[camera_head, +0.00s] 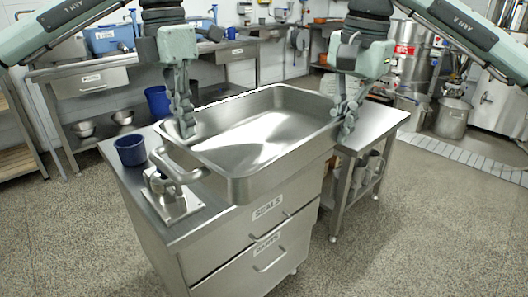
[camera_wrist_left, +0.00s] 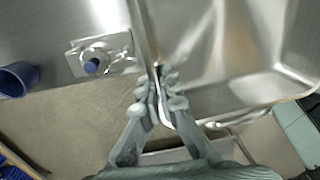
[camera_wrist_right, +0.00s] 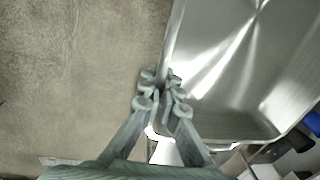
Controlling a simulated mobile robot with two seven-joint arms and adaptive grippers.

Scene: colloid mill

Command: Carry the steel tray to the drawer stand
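The steel tray (camera_head: 245,145) is a deep, empty rectangular pan with a rounded rim and a bar handle at its near left end. It is over the top of the drawer stand (camera_head: 222,246); I cannot tell whether its bottom touches. My left gripper (camera_head: 187,130) is shut on the tray's left rim; the grip also shows in the left wrist view (camera_wrist_left: 160,90). My right gripper (camera_head: 346,128) is shut on the right rim, as in the right wrist view (camera_wrist_right: 166,92). The tray hides the stand top's middle and right.
A blue cup (camera_head: 130,150) and a steel plate with a blue-topped fitting (camera_head: 172,198) stand on the stand's left part. Another blue cup (camera_head: 157,100) is behind. A side table (camera_head: 388,122) with jugs below stands at right. The floor in front is clear.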

